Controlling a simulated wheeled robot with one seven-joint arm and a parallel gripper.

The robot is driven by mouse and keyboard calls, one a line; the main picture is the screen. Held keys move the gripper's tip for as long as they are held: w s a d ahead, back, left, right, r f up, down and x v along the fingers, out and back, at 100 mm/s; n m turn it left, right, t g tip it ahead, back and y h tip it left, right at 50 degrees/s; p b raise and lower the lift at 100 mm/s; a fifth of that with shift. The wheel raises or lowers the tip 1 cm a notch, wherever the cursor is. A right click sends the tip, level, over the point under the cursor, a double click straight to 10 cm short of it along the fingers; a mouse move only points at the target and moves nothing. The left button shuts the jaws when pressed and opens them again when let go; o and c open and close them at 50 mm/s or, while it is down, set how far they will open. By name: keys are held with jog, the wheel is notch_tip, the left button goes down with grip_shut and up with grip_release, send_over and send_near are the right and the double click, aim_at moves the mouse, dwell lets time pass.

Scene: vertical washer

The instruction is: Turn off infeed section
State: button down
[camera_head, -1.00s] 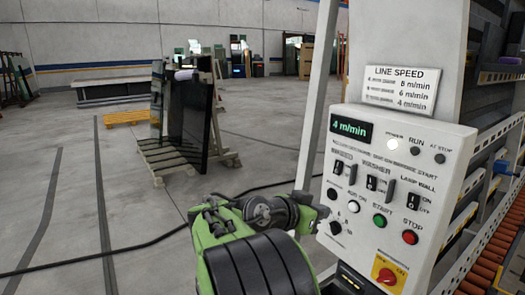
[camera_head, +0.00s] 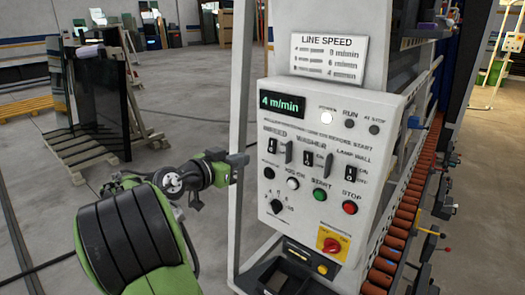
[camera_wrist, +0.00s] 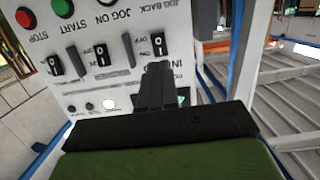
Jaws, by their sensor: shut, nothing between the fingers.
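The white control panel (camera_head: 325,200) faces me. The infeed switch (camera_head: 272,146) is a black rocker at the left of the switch row, with a dark upright handle beside it. In the inverted wrist view, the infeed switch (camera_wrist: 158,45) is just beyond my fingertips. I cannot tell its rocker position. My gripper (camera_head: 240,160) is at the panel's left edge, about level with the switch row. The wrist view shows my gripper (camera_wrist: 157,70) shut and empty, partly covering the infeed label. Contact with the panel cannot be told.
The washer switch (camera_head: 308,160) and lamp wall switch (camera_head: 350,171) are to the right. Below are the green start button (camera_head: 320,195), red stop button (camera_head: 350,207) and red emergency stop (camera_head: 331,245). Orange rollers (camera_head: 395,235) run right of the panel.

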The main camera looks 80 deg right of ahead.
aim_at(271, 150)
jog(key=p+x, duration=0.2)
jog(key=x, duration=0.8)
jog(key=shift+s+a+r, duration=0.1)
jog(key=shift+s, duration=0.05)
